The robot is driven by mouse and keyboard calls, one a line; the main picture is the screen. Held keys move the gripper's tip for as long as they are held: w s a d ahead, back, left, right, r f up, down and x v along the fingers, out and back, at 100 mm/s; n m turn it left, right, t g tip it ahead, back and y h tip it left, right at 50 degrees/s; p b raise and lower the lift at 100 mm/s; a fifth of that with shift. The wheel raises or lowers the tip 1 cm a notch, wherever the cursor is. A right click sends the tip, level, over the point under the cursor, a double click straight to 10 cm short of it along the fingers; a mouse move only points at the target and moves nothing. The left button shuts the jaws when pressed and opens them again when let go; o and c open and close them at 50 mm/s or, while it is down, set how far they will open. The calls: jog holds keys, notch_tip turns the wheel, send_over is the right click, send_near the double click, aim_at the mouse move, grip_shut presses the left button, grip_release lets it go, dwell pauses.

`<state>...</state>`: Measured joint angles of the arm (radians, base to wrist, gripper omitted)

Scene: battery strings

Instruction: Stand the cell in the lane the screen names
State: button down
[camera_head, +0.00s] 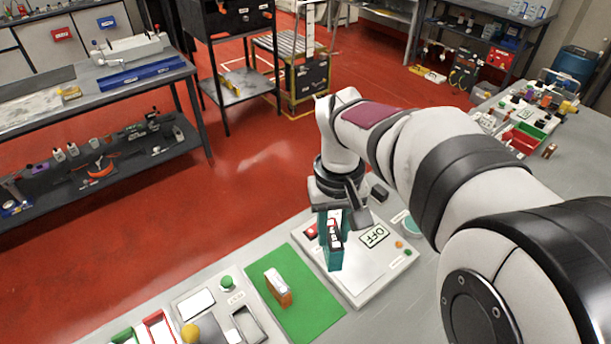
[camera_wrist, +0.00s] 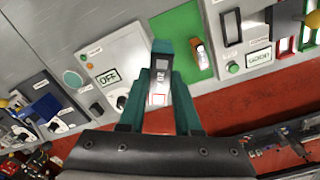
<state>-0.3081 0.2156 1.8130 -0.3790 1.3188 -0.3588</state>
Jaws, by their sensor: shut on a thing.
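My gripper (camera_head: 333,258) has teal fingers and is shut on a cell (camera_wrist: 160,78) with a pale label and dark end. In the head view the held cell (camera_head: 335,232) shows between the fingers, over the panel reading OFF (camera_head: 375,236). Whether it touches the panel is unclear. A second cell (camera_head: 278,289), orange with a pale top, is on the green mat (camera_head: 312,312); it also shows in the wrist view (camera_wrist: 199,55). A small screen (camera_wrist: 258,57) in the wrist view carries unclear text. Red (camera_head: 158,327) and green (camera_head: 124,337) framed slots are at the lower left, partly cut off.
A green button (camera_head: 227,283) and a yellow knob (camera_head: 190,333) stand left of the mat. At the right is a cluttered bench area with red and green bins (camera_head: 522,138). The green mat has bare room around the orange cell.

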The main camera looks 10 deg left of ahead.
jog(key=w+d+r+m, duration=0.2)
jog(key=d+r, duration=0.2)
jog(key=s+a+f+n, duration=0.1)
jog(key=s+a+f, duration=0.1)
jog(key=a, duration=0.6)
jog(key=s+a+f+n, duration=0.2)
jog(key=a, duration=0.7)
jog(key=s+a+f+n, duration=0.1)
jog(key=s+a+f, duration=0.1)
jog(key=a, duration=0.6)
jog(key=s+a+f+n, duration=0.1)
jog(key=s+a+f, duration=0.2)
jog(key=s+a, duration=0.4)
jog(key=s+a+f+n, duration=0.2)
jog(key=s+a+f, duration=0.1)
jog(key=s+a, duration=0.5)
jog(key=s, duration=0.3)
jog(key=shift+s+a+f+n, duration=0.15)
jog(key=shift+f+n, duration=0.15)
jog(key=shift+f, duration=0.1)
jog(key=shift+f, duration=4.2)
jog(key=shift+f, duration=0.2)
